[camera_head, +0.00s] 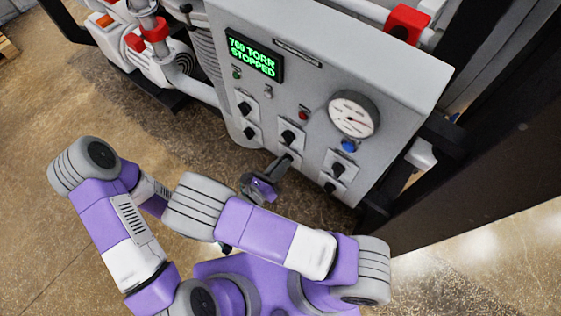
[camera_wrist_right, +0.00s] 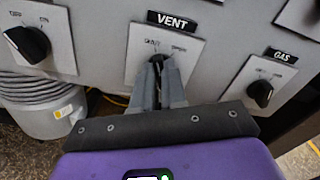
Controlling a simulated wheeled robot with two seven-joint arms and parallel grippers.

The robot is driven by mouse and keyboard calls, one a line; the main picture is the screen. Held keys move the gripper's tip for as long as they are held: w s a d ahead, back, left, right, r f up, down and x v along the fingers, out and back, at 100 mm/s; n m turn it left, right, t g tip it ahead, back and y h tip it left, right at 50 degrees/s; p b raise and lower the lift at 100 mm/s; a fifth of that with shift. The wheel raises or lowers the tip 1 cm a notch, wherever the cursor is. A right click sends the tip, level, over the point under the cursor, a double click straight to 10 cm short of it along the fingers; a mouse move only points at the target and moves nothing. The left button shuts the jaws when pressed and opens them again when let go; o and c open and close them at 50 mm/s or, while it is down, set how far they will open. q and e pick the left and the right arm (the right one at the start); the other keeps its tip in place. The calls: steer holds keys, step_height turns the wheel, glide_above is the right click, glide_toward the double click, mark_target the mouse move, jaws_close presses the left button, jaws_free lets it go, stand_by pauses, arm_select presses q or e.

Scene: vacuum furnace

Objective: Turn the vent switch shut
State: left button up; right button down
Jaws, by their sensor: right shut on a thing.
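The vent switch is a black knob on a light plate under a black VENT label (camera_wrist_right: 172,20) on the grey panel. In the right wrist view the vent switch (camera_wrist_right: 157,60) is between my right gripper's fingers (camera_wrist_right: 158,76). They are shut on it and hide most of it, so I cannot tell which way it points. Small position words stand above it on the plate, too blurred to read surely. In the head view my right gripper (camera_head: 287,163) reaches the panel's lower middle, at the vent switch. My left gripper is not in view; only parts of my left arm show.
A GAS knob (camera_wrist_right: 260,92) is to the right and another black knob (camera_wrist_right: 28,42) to the left. The panel display (camera_head: 254,56) reads 760 TORR, STOPPED. A round gauge (camera_head: 353,115) sits at the right, with a blue button (camera_head: 348,146) below it.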

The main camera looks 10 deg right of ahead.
steer(key=shift+n, duration=0.7)
steer(key=c, duration=1.2)
jaws_free()
